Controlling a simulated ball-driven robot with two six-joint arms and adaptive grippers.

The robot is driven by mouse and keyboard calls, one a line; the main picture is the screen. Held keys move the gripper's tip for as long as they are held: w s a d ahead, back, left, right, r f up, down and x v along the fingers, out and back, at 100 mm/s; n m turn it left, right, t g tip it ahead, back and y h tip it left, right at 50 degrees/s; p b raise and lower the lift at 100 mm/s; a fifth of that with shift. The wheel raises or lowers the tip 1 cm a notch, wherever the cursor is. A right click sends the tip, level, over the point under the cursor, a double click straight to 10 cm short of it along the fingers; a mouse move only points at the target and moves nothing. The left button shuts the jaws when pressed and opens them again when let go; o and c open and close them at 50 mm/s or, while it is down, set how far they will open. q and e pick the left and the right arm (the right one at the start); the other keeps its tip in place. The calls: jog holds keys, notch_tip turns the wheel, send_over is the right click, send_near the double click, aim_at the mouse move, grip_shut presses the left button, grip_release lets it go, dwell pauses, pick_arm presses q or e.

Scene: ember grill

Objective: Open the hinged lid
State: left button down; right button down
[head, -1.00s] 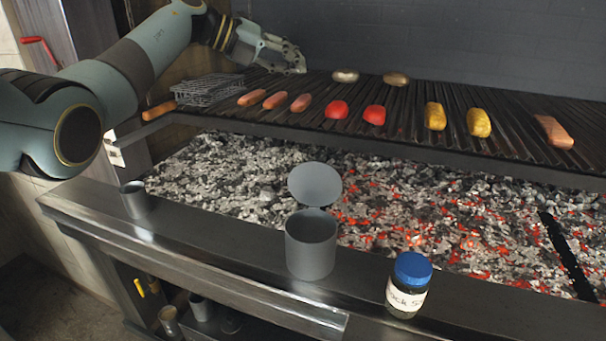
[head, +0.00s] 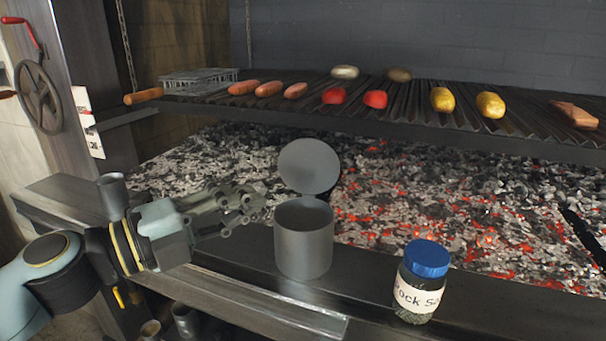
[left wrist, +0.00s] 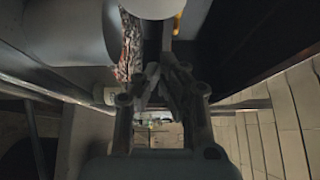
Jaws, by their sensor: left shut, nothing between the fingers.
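A grey cylindrical canister (head: 303,246) stands on the metal ledge in the head view. Its round grey lid (head: 309,166) stands raised at the back of the rim, leaning back toward the coals, so the mouth is uncovered. My left gripper (head: 258,205) is just left of the canister, near rim height, with its fingers pointing toward it. It is shut and empty; a small gap seems to separate it from the canister. The shut fingers (left wrist: 165,85) also show in the left wrist view, with a large grey rounded surface at upper left. My right gripper is not in view.
A blue-capped jar (head: 418,288) stands right of the canister. A small grey cup (head: 113,196) is at the ledge's left, behind my left arm. Glowing coals (head: 440,215) lie behind the ledge. The grill grate (head: 215,104) above carries food and a wire basket (head: 200,78).

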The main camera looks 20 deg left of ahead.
pick_arm(q)
jog(key=p, duration=0.2)
send_near(327, 161)
jog(key=d, duration=0.3)
jog(key=w, duration=0.3)
jog(key=shift+w+d+b, duration=0.1)
jog(key=shift+b, duration=0.3)
jog(key=shift+w, duration=0.45)
